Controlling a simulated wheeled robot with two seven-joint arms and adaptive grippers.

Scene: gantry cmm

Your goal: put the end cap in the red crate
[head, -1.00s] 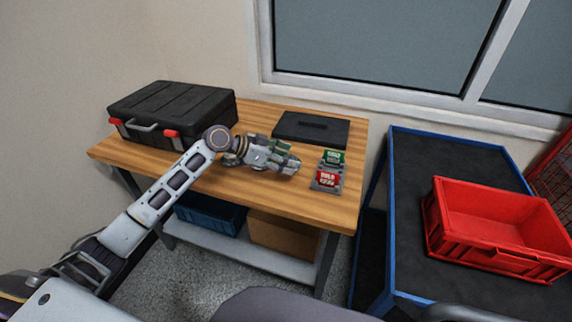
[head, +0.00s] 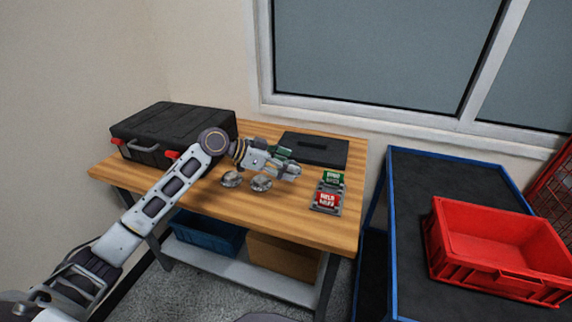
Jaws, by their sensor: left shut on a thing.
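My left gripper (head: 284,163) is above the wooden bench, shut on a small grey metallic piece, which I take to be the end cap (head: 294,171). The fingers cover most of it, so its shape is hard to tell. Two round silver metal parts (head: 232,179) and (head: 261,184) lie on the bench below and left of the gripper. The red crate (head: 495,250) stands empty on the blue-framed cart at the right, well away from the gripper. My right gripper is not in view.
A black case (head: 170,128) sits at the bench's left and a flat dark tray (head: 315,149) at the back. Green (head: 333,178) and red (head: 327,199) labelled trays lie near the bench's right end. A gap separates the bench (head: 290,222) from the cart (head: 430,180).

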